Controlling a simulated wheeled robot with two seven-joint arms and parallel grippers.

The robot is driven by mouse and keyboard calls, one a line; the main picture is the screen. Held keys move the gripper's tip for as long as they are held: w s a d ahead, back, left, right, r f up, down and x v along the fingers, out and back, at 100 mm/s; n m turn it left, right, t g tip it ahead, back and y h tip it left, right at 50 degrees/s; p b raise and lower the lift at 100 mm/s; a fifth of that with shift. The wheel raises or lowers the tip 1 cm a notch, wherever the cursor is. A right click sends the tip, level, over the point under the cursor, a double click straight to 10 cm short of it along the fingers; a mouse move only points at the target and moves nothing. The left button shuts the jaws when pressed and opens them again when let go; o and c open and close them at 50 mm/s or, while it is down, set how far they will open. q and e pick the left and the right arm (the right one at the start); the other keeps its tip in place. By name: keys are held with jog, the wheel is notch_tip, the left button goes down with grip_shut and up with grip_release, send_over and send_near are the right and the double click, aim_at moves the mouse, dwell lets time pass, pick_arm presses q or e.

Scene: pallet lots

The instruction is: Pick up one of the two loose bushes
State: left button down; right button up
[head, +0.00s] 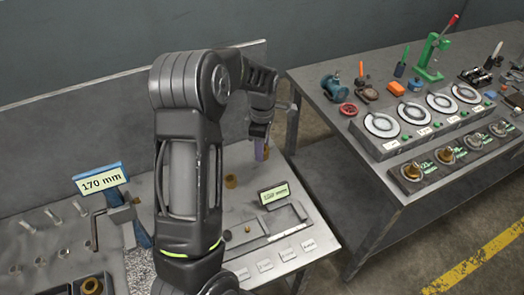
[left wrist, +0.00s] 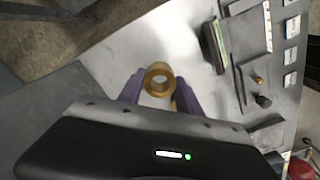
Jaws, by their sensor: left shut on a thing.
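My left gripper (head: 260,150), with purple fingers, is above the near bench. It is shut on a bronze ring-shaped bush (left wrist: 151,73), which sits between its fingers in the left wrist view; the bush's hole faces that camera. In the head view only a small bronze edge of it shows beside the fingers. Another bronze bush (head: 231,181) stands on the bench, left of and below the gripper in the head view. My right gripper is in neither view.
A second bench at right carries a row of round dials (head: 381,124), tools and a green press (head: 433,55). A floor gap separates the benches.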

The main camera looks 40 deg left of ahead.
pick_arm(q)
jog(key=shift+r, duration=0.7)
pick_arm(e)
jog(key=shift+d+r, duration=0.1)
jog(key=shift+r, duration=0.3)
pick_arm(q)
jog(key=shift+f, duration=0.15)
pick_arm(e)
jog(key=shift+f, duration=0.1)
